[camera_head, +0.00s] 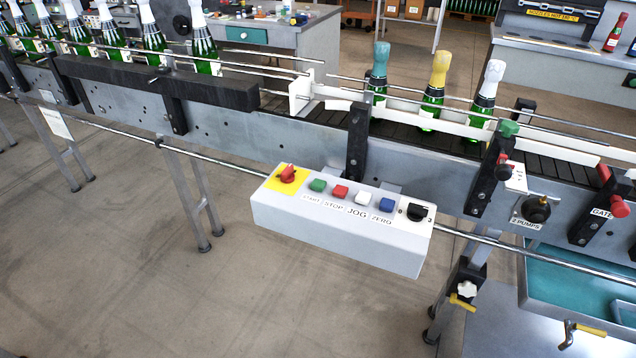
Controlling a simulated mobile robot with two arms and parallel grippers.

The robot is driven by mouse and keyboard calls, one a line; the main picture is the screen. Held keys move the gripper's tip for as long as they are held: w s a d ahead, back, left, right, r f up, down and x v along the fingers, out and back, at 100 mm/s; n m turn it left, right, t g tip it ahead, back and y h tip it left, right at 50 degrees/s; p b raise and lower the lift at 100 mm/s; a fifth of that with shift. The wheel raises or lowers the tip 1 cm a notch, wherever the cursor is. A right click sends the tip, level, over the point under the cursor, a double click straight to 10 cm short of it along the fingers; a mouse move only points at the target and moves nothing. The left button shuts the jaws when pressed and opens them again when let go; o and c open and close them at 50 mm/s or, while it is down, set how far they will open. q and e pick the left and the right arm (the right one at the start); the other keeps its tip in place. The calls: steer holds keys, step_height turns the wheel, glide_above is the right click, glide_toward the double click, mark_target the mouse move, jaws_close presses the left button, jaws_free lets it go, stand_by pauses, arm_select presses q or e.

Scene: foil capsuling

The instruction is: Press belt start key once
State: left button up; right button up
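A light grey control box (335,231) is mounted on the near side of the conveyor belt (452,145), in the middle of the head view. To the right of START come the red STOP key (340,191), the white JOG key (362,198) and the blue ZERO key (386,205). A black selector knob (417,212) is at the box's right end. Neither of my grippers shows in this view.
Several green bottles stand on the belt at left; three with teal (379,80), yellow (435,88) and white (488,92) foil stand at centre right. A rail (240,165) runs along the conveyor's near side. Red-knobbed fittings (617,204) are at right. Floor before the box is clear.

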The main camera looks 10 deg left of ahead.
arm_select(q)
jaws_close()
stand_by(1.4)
